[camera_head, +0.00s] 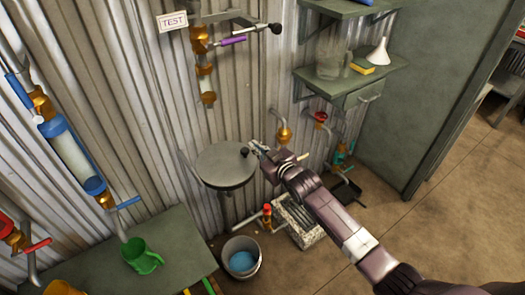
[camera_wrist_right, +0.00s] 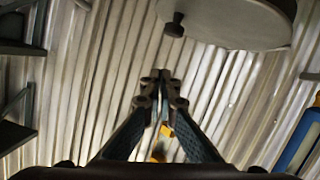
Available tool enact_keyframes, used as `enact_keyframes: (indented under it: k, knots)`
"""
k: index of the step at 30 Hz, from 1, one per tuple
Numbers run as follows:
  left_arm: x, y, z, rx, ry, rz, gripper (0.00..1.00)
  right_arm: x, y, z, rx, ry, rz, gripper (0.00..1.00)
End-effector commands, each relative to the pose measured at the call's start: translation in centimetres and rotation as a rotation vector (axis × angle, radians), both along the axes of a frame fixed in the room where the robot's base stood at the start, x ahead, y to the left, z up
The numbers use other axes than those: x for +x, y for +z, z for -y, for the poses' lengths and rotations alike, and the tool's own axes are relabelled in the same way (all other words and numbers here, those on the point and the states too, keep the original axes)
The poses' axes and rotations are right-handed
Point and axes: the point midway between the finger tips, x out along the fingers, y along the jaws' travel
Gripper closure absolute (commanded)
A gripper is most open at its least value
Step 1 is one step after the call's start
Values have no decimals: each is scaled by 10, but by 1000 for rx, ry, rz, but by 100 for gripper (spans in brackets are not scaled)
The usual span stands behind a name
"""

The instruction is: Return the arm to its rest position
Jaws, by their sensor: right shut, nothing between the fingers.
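My right arm (camera_head: 335,215) reaches in from the lower right in the head view. Its gripper (camera_head: 256,148) is near the right edge of a round grey plate (camera_head: 225,165) on the corrugated wall, by a small dark knob (camera_head: 244,152). In the right wrist view the gripper fingers (camera_wrist_right: 160,78) are together with nothing between them. The round plate (camera_wrist_right: 235,18) and its dark knob (camera_wrist_right: 175,25) show above the fingertips there, apart from them in the picture. I cannot tell the exact gap. My left gripper is not in view.
Wall pipes with valves (camera_head: 205,70) and a blue-ended cylinder (camera_head: 70,155) line the wall. Shelves (camera_head: 350,78) hold a white funnel (camera_head: 378,53). A bucket (camera_head: 241,262) and a crate (camera_head: 298,222) stand below. A green mug (camera_head: 141,256) is on a table (camera_head: 165,235). Floor at right is open.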

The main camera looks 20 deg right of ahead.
Motion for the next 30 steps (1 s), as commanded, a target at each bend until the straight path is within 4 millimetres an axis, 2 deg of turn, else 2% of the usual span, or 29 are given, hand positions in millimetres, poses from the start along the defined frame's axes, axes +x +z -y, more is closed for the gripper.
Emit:
enact_keyframes:
  k: [6, 15, 17, 19, 20, 23, 26, 27, 30]
  knots:
    - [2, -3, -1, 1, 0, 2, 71, -27, 8, 9, -1, 1, 1, 100]
    - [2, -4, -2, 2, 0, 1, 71, -37, 13, 13, 0, 0, 1, 100]
    - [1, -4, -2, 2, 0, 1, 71, -38, 10, 14, 0, -2, -3, 100]
    - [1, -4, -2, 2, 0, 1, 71, -40, -3, 16, 0, -9, -23, 100]
    - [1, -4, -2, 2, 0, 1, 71, -43, -13, 19, -2, -15, -38, 100]
    - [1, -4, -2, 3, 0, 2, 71, -55, -62, 29, -6, -45, -115, 100]
    - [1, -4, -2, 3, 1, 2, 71, -81, -129, 43, -12, -85, -221, 100]
    - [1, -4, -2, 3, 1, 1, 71, -94, -157, 49, -16, -101, -267, 100]
    - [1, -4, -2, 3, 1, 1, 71, -134, -222, 60, -27, -136, -378, 100]
